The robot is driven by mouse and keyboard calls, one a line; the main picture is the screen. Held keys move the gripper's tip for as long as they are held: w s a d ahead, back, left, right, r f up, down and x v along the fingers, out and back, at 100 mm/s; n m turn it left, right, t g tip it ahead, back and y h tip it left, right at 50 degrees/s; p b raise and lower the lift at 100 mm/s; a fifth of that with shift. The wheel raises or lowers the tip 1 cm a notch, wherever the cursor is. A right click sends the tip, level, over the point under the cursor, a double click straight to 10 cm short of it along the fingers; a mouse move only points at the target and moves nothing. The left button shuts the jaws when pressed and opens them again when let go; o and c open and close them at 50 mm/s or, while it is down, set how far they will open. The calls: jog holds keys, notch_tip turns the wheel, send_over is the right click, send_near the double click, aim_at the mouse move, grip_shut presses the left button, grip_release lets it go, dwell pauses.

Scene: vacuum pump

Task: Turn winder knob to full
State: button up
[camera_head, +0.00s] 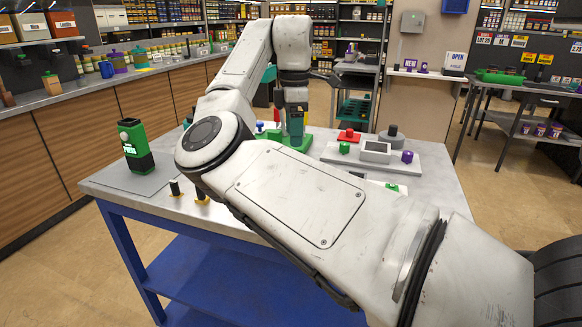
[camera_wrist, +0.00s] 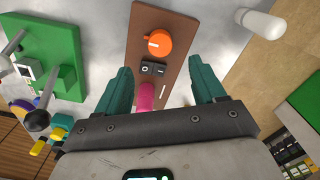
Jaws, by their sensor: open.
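In the wrist view, a round orange knob (camera_wrist: 158,42) with a white mark sits on a narrow brown panel (camera_wrist: 165,15). It is the only knob on this panel, though no label confirms it as the winder knob. A black switch block (camera_wrist: 153,69) and a pink upright part (camera_wrist: 146,96) lie below it. My gripper (camera_wrist: 162,74) is open, its teal fingers on either side of the panel and nothing held. The knob is ahead of the fingertips, not between them. In the head view, my gripper (camera_head: 295,122) is over the table's far side, and my arm hides the knob.
A green panel (camera_wrist: 65,35) with levers is left of the brown panel, and a white cylinder (camera_wrist: 261,22) is at upper right. In the head view, a light panel (camera_head: 418,158) with several coloured controls is to the right, and a black-green device (camera_head: 134,145) is at left.

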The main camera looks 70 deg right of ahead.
notch_tip(320, 180, down, 10)
jog(key=shift+r+b, duration=0.2)
jog(key=shift+b, duration=0.6)
jog(key=shift+c, duration=0.4)
jog(key=c, duration=1)
